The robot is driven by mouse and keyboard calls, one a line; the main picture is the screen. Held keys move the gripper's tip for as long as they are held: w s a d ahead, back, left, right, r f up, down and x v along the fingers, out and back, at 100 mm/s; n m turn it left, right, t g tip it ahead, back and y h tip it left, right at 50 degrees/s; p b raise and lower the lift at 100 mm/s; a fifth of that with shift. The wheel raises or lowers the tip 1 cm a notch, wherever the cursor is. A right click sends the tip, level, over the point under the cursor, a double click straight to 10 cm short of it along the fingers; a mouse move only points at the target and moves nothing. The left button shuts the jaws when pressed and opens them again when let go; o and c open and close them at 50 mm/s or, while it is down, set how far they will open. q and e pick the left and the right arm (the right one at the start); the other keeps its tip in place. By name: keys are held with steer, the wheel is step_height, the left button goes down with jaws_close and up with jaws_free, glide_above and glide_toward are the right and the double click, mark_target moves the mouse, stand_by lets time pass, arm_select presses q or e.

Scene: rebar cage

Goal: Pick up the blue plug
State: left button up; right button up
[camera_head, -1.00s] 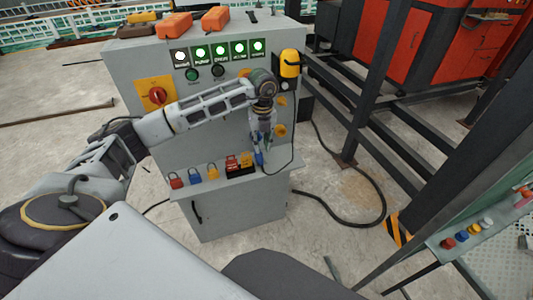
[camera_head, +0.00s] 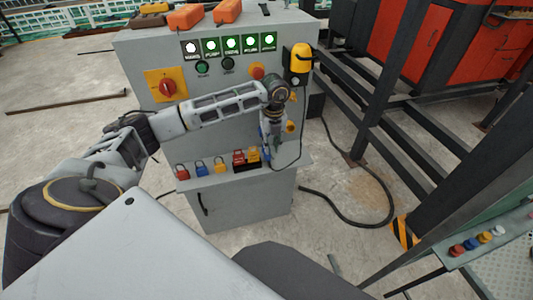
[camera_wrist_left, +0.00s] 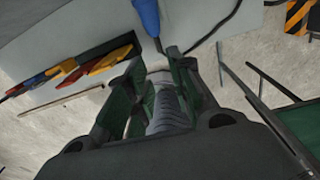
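The blue plug (camera_wrist_left: 147,17) is at the top of the left wrist view, with its thin dark end pointing toward my fingers and a black cable near it. In the head view it is a small blue shape (camera_head: 268,155), partly hidden by the gripper, in front of the grey cabinet above the shelf. My left gripper (camera_head: 271,148) points down at it. In the left wrist view its green-padded fingers (camera_wrist_left: 154,65) are apart, and the plug's body lies beyond the fingertips. I cannot tell whether they touch its thin end. My right gripper is not in view.
The grey cabinet (camera_head: 240,205) has a shelf with padlocks (camera_head: 201,170) and a dark box of red and yellow tags (camera_head: 246,157). A yellow device (camera_head: 299,59) hangs at its right edge. A black cable (camera_head: 350,220) lies on the floor. Dark steel beams (camera_head: 440,150) stand at right.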

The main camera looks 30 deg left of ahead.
arm_select(q)
glide_above(270, 165)
steer(key=shift+d+f, duration=0.1)
steer(key=shift+f, duration=2.45)
steer(key=shift+f, duration=2.55)
steer(key=shift+s+f, duration=0.1)
jaws_close()
